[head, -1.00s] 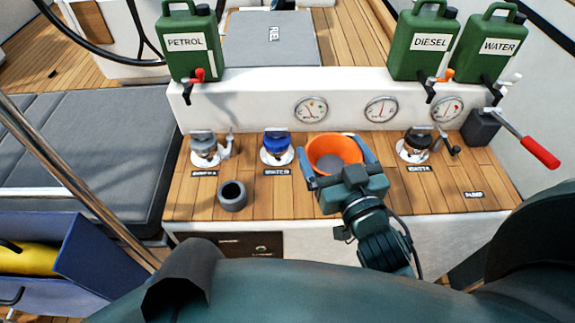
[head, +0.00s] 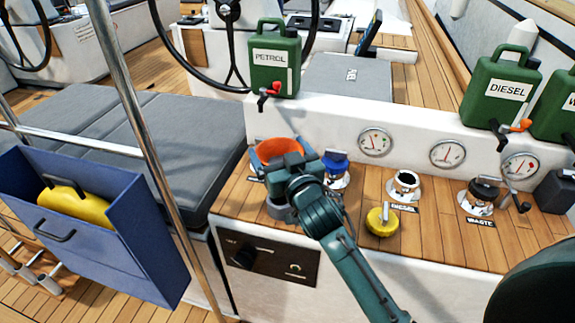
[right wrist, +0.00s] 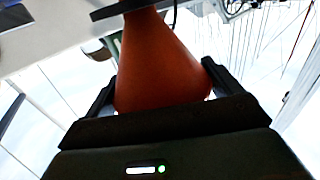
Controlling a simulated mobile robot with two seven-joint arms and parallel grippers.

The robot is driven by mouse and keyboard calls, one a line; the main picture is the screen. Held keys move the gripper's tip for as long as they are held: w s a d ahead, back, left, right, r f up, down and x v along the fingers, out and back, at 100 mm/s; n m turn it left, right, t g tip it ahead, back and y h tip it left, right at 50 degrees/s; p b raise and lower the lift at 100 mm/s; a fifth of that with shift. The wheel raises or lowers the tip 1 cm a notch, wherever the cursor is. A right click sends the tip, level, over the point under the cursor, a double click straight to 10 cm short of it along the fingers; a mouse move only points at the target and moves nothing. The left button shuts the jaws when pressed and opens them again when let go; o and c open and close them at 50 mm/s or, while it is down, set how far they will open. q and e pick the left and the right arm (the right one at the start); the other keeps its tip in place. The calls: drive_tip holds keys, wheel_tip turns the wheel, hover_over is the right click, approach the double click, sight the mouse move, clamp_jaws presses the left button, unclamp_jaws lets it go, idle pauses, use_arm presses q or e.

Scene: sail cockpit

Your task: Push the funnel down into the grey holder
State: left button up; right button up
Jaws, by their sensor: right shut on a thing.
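The orange funnel (head: 279,149) is at the left end of the wooden counter in the head view, its wide mouth facing up. My right gripper (head: 281,159) is shut on it, and in the right wrist view its two fingers lie on either side of the orange cone (right wrist: 160,65). The grey holder (head: 278,210) shows partly below and behind my gripper, close under the funnel. My gripper hides the funnel's lower part and the holder's mouth, so I cannot tell how deep the spout sits. My left gripper is not in view.
Beside the funnel stands a blue-capped filler (head: 335,165). Right of it are an open diesel filler (head: 404,185), a loose yellow cap (head: 382,221) and a waste filler (head: 483,195). A green petrol can (head: 274,62) stands on the white ledge behind. A steel post (head: 150,150) rises at left.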

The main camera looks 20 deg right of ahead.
drive_tip(key=shift+w+f+b, duration=0.1)
drive_tip(key=shift+f+b, duration=0.5)
drive_tip(key=shift+f, duration=0.15)
wheel_tip(320, 180, down, 2)
drive_tip(key=shift+b, duration=1)
drive_tip(key=shift+f+b, duration=1.1)
use_arm(q)
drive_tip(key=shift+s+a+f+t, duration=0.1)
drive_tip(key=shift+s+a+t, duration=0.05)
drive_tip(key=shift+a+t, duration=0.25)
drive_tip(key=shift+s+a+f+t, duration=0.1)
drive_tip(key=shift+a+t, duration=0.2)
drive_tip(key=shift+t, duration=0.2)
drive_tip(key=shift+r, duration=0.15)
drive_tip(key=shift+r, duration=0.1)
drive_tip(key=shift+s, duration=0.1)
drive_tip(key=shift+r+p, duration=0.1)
drive_tip(key=shift+p, duration=0.3)
